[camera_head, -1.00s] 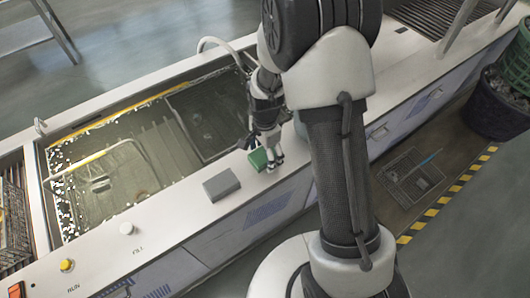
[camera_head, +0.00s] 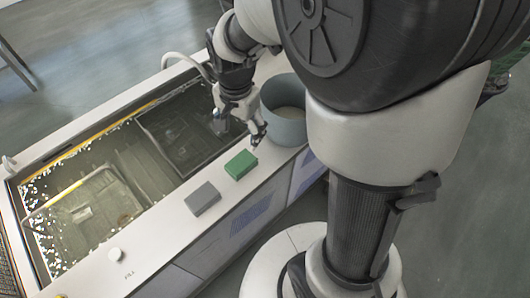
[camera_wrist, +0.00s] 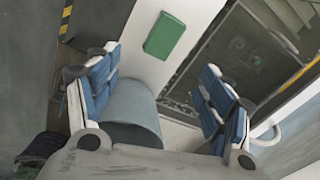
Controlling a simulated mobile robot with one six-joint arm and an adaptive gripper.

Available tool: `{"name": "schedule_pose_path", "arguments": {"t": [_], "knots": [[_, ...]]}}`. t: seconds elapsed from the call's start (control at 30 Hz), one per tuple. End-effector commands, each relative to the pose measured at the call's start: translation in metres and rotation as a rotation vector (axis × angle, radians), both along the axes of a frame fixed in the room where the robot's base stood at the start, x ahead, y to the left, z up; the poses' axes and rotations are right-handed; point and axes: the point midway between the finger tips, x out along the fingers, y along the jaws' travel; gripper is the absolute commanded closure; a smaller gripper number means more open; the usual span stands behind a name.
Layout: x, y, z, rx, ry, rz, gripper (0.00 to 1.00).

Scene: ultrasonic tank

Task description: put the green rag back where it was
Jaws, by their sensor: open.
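The green rag (camera_head: 241,165), a folded block shape, lies flat on the white rim of the tank, next to a grey block of similar size (camera_head: 202,198). It also shows in the wrist view (camera_wrist: 164,36), beyond the fingertips and apart from them. My gripper (camera_head: 257,138) is open and empty, above the rim between the rag and a blue-grey bucket. In the wrist view my gripper's blue-padded fingers (camera_wrist: 165,85) are spread wide with nothing between them.
The blue-grey bucket (camera_head: 284,112) stands on the rim close to my gripper and shows in the wrist view (camera_wrist: 134,115). The liquid-filled tank (camera_head: 110,180) lies to the left.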

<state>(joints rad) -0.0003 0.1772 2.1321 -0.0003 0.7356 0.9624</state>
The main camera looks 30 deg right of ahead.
Motion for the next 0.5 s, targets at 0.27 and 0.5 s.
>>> {"name": "schedule_pose_path", "arguments": {"t": [0.27,0.5], "knots": [[-0.092,-0.001,0.094,-0.089,-0.168,0.484,0.26],[-0.158,-0.001,0.116,-0.196,-0.261,0.815,0.26]]}}
